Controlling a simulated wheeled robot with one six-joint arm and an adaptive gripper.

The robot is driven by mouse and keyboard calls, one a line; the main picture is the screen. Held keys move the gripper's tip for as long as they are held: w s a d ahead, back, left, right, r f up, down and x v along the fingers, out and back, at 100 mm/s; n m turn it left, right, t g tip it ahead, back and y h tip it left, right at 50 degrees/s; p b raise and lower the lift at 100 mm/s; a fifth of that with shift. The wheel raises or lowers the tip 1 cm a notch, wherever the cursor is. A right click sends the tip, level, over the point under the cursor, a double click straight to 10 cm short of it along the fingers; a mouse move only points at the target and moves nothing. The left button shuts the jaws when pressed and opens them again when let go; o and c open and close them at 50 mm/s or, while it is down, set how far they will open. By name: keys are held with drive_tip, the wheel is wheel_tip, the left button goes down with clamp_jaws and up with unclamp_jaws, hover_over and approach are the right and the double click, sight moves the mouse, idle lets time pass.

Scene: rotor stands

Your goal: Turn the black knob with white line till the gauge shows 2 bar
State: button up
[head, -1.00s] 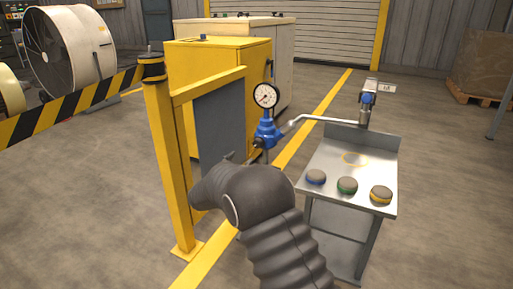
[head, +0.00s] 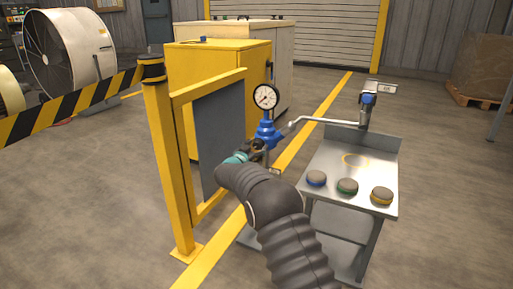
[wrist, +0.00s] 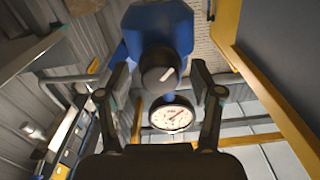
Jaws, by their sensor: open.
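The black knob with a white line (wrist: 160,74) sits on the front of the blue regulator (wrist: 163,22) in the wrist view. Its line slants toward the upper right there. The blue regulator also shows in the head view (head: 267,131), where my gripper (head: 257,148) hides the knob. My gripper (wrist: 160,78) is open, with one finger on each side of the knob and visible gaps between. The round white gauge (head: 265,96) stands above the regulator; in the wrist view the gauge (wrist: 172,114) appears below the knob. Its figures are too small to read.
A yellow post frame with a grey panel (head: 219,135) stands close left of my gripper. A metal table (head: 335,160) with blue, green and yellow-ringed buttons stands to the right. A pipe (head: 325,119) runs right from the regulator. A yellow cabinet (head: 220,62) is behind.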

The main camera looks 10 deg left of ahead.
drive_tip(key=shift+w, duration=0.2)
drive_tip(key=c, duration=1.1)
drive_tip(key=shift+c, duration=0.2)
